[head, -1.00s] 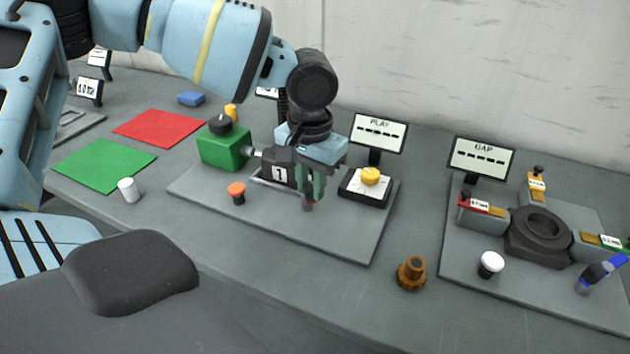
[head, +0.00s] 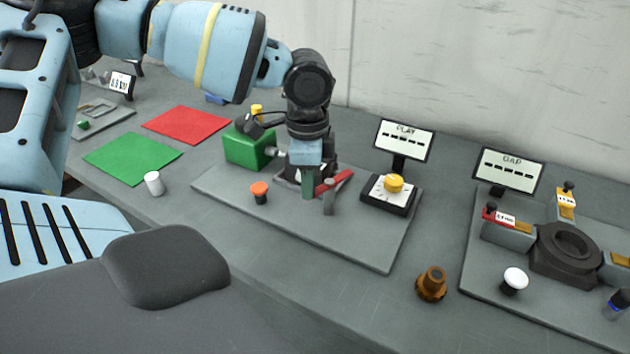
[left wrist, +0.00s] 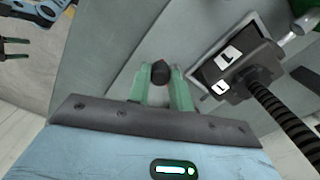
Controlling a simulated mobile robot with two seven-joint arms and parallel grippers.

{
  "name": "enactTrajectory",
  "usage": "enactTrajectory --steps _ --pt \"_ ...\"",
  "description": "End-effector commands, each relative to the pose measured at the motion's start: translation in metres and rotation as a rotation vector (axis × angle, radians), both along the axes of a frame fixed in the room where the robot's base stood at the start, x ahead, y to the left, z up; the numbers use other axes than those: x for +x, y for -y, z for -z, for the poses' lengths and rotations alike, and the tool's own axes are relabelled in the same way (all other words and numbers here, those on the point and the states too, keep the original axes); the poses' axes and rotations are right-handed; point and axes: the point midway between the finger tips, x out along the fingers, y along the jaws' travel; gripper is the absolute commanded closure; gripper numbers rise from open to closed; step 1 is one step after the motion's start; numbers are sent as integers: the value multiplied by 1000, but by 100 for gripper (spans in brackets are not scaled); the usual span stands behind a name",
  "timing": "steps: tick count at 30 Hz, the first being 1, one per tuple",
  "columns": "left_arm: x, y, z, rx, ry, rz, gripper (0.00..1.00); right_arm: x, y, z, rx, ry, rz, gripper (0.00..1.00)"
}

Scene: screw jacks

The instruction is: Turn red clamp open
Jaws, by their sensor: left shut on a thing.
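A red lever (head: 334,183) shows beside the fingers of my left gripper (head: 318,194) in the head view, slanting up to the right over the grey plate (head: 365,240). My left gripper is low over this plate, between the green block and the yellow button. In the left wrist view, its green fingers (left wrist: 160,92) are close around a dark knob (left wrist: 160,72). The gripper hides part of the lever and its pivot. A second red-marked part (head: 500,216) with a black knob is on the right-hand fixture.
A green block (head: 248,148), an orange button (head: 260,192) and a yellow button (head: 393,183) surround the gripper. The PLAY sign (head: 404,140) stands behind. A brown knobbed piece (head: 432,284) is at the front. The dark ring fixture (head: 570,250) is at the right.

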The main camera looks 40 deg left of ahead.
Motion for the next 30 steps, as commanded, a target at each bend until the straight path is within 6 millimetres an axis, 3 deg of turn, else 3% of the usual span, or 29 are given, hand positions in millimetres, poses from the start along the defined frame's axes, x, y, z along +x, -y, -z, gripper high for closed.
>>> enactTrajectory --steps 15,30 --pt "6 -20 0 1 1 374 100 -3 0 4 0 -7 0 25" --pt "9 -24 0 1 1 469 100 -3 0 5 0 -8 0 25"
